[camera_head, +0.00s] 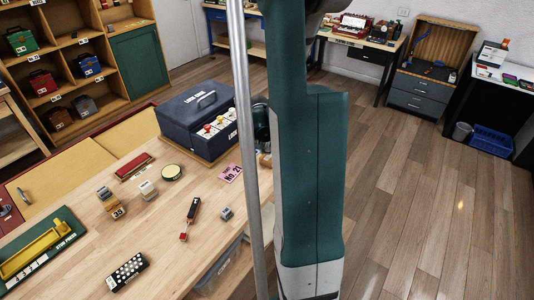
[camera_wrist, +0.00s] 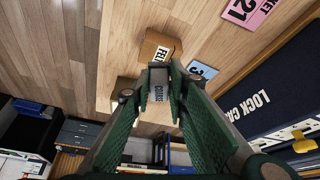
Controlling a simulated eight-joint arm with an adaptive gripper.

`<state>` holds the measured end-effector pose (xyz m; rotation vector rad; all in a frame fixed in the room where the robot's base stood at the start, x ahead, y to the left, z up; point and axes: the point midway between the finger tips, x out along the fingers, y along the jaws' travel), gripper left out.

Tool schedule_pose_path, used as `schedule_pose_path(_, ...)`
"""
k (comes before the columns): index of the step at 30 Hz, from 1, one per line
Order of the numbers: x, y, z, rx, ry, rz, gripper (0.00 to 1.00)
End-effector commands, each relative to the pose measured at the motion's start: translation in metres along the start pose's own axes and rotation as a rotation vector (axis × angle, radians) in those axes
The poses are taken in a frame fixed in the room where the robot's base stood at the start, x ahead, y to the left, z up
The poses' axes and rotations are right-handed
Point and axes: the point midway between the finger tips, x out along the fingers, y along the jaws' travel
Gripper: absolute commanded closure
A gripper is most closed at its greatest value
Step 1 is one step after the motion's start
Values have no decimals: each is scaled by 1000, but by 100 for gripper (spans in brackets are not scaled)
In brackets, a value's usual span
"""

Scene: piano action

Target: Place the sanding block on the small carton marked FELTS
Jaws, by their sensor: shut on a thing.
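In the wrist view my gripper (camera_wrist: 160,75) has its two green fingers closed on a small grey block with lettering on its face, the sanding block (camera_wrist: 158,88). The small brown carton (camera_wrist: 154,45) lies just beyond the fingertips, with its white label reading "FEL" and the rest covered. The block's far end overlaps the carton's near edge in this view. I cannot tell whether they touch. In the head view my arm hides the gripper and block; a bit of brown, perhaps the carton (camera_head: 265,160), shows beside it.
The dark blue lock case (camera_head: 200,118) stands close by, at the right in the wrist view (camera_wrist: 265,85). A pink card (camera_head: 230,173) and a blue card (camera_wrist: 203,72) lie on the wooden bench (camera_head: 165,225). Several small items are spread over the bench.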

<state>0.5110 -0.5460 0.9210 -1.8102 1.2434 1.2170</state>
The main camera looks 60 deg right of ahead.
Motion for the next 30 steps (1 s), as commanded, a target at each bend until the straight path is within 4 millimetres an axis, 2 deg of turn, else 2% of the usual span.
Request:
schedule_pose_path(10,30,0,12,0,0,0,95)
schedule_pose_path(26,36,0,15,0,0,0,95)
schedule_pose_path(27,35,0,15,0,0,0,80)
schedule_pose_path(30,35,0,15,0,0,0,68)
